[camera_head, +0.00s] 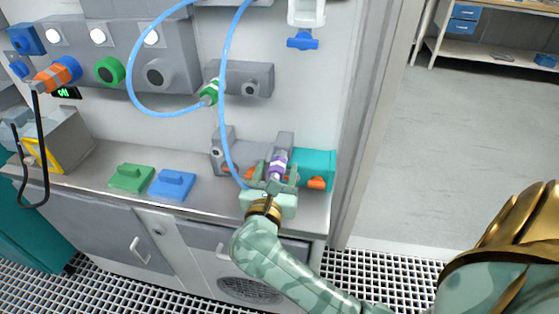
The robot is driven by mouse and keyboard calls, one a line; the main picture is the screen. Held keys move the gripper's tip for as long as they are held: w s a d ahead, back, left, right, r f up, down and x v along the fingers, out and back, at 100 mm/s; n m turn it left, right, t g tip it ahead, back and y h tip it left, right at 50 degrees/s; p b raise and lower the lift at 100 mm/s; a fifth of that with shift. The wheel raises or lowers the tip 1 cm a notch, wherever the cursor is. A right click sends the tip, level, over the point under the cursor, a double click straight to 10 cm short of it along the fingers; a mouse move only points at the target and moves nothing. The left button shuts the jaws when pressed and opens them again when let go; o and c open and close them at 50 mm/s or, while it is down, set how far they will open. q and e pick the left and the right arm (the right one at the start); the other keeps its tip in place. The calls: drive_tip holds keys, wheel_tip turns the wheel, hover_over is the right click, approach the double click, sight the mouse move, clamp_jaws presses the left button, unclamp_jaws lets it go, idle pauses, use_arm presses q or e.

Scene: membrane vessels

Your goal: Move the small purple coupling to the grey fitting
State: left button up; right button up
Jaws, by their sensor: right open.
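The small purple coupling (278,165) is at the back of the counter, just in front of a grey block and beside a teal cylinder. My right gripper (272,178) is open around or just in front of the coupling; I cannot tell whether its fingers touch it. The gripper hides the coupling's lower end. Grey round fittings show on the wall unit: one with a dark centre (157,73) at upper left and a smaller one (250,89) beside the green hose connector. I cannot tell which is the task's fitting. My left gripper is not in view.
A blue hose (226,100) hangs down close to my right gripper. A green block (132,178) and a blue block (172,184) lie on the counter (105,155) to the left. The teal cylinder (317,165) has an orange part in front. Open floor lies at right.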

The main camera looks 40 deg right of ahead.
idle(0.9)
clamp_jaws()
drive_tip(key=shift+s+a, duration=0.1)
drive_tip(key=shift+p+v, duration=0.35)
drive_tip(key=shift+v, duration=2.5)
